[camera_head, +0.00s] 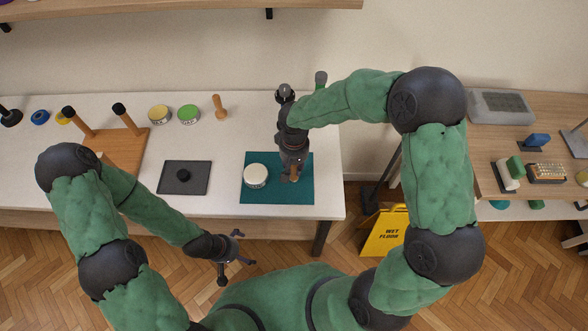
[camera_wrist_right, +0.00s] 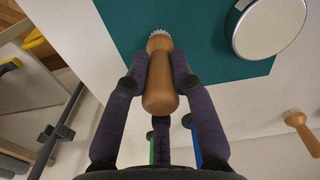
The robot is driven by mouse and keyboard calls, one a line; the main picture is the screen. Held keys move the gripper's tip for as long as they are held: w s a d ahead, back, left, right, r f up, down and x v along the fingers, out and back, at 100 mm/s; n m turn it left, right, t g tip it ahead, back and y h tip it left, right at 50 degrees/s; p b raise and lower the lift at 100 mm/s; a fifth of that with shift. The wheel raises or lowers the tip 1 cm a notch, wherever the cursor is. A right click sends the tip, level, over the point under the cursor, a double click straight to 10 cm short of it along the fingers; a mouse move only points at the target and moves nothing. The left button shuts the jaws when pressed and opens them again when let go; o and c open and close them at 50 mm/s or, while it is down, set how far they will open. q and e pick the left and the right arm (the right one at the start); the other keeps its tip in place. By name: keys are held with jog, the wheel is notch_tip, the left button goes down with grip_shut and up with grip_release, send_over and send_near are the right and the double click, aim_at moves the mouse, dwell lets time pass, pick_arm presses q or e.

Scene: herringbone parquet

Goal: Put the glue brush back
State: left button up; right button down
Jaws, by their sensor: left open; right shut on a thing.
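A brush with a wooden handle and pale bristles, which I take for the glue brush (camera_wrist_right: 160,85), is held between the fingers of my right gripper (camera_wrist_right: 159,88). In the wrist view its bristle end points away from the gripper, over the teal mat. In the head view my right gripper (camera_head: 291,172) is above the right half of the teal mat (camera_head: 262,196), and little of the brush (camera_head: 294,174) shows. Whether the bristles touch the mat I cannot tell. My left gripper (camera_head: 232,257) is open and empty in front of the table edge.
A white-lidded round tin (camera_head: 256,173) stands on the mat, left of the brush. A dark tray with a black knob (camera_head: 184,175), a wooden stand with two posts (camera_head: 120,157), yellow (camera_head: 159,114) and green (camera_head: 188,113) tins and a wooden tool (camera_head: 220,108) stand further left.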

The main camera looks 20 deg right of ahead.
jog(key=shift+f, duration=0.6)
jog(key=shift+f, duration=0.1)
jog(key=c, duration=1)
grip_release()
jog(key=shift+f, duration=0.1)
jog(key=shift+c, duration=0.2)
jog(key=shift+r, duration=0.2)
notch_tip(320, 180, up, 12)
jog(key=p, duration=0.3)
